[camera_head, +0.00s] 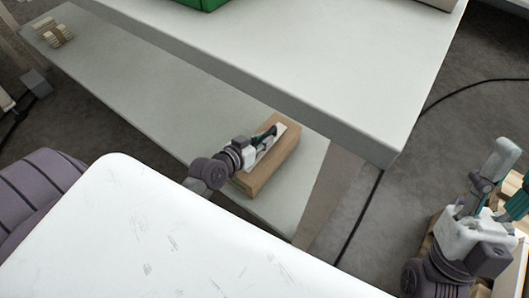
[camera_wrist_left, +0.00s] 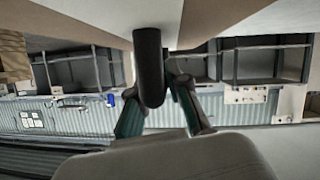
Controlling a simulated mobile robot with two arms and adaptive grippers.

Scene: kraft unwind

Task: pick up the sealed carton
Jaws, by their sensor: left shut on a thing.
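A brown cardboard carton (camera_head: 282,154) is on the grey lower shelf (camera_head: 165,98), near its right end and under the edge of the upper tabletop. A pale patch shows on its top. In the left wrist view the fingers of my left gripper (camera_wrist_left: 162,108) show, but the carton cannot be made out clearly. I cannot tell whether the carton is lifted off the shelf. My right gripper (camera_head: 511,180) is at the right edge, apart from the carton, with its fingers spread.
The upper tabletop (camera_head: 300,50) overhangs the lower shelf and carries a green bin (camera_head: 203,3) at the back. A small stack (camera_head: 53,32) stands at the shelf's far left. A black cable (camera_head: 360,218) runs over the floor to the right. Light wooden slats lie below my right gripper.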

